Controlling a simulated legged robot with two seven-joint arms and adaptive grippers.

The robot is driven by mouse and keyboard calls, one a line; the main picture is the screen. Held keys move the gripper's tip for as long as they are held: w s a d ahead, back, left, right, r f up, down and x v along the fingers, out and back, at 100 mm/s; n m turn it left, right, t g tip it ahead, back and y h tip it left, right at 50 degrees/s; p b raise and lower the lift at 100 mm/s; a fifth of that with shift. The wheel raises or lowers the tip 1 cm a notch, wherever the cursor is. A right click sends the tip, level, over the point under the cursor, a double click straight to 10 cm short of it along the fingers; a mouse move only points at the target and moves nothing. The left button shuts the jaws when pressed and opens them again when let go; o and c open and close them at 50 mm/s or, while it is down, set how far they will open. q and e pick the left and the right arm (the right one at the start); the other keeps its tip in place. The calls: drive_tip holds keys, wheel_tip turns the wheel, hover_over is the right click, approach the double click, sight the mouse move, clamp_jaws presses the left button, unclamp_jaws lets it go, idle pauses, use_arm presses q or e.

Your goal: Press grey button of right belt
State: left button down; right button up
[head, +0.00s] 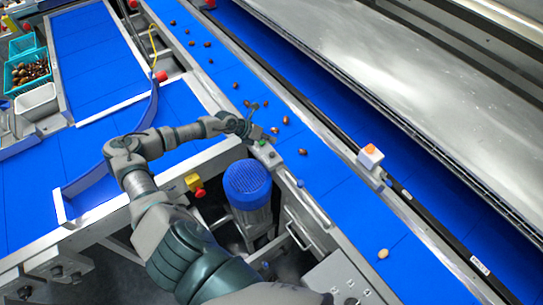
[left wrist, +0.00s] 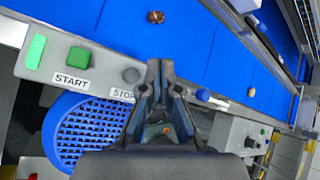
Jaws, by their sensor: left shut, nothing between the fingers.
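The right belt (head: 330,185) is blue and carries several brown dates. The green button also shows small in the head view (head: 263,143). My left gripper (left wrist: 160,68) is shut and empty. In the left wrist view its tips appear just right of the grey button, apart from it in the picture, and cover part of the STOP label. In the head view my left gripper (head: 252,118) is over the rail and belt edge.
A blue-capped motor (head: 247,184) stands below the rail. A red and yellow emergency stop (head: 195,184) is left of it. An orange-topped sensor (head: 370,156) sits on the far rail. A pale date (head: 383,253) lies lower on the belt.

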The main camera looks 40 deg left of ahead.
sight(271, 154)
use_arm(q)
drive_tip(key=f+b, duration=0.1)
drive_tip(key=f, duration=0.1)
drive_tip(key=f+b, duration=0.2)
drive_tip(key=f, duration=0.1)
drive_tip(key=shift+d, duration=0.2)
drive_tip(key=shift+f, duration=0.2)
drive_tip(key=shift+a, duration=0.1)
drive_tip(key=shift+f, duration=0.1)
idle(0.8)
drive_tip(key=shift+f, duration=0.25)
drive_tip(key=shift+f+b, duration=0.3)
drive_tip(key=shift+f, duration=0.15)
idle(0.7)
drive_tip(key=shift+r, duration=0.1)
drive_tip(key=shift+r+p, duration=0.8)
drive_tip(key=shift+p, duration=0.05)
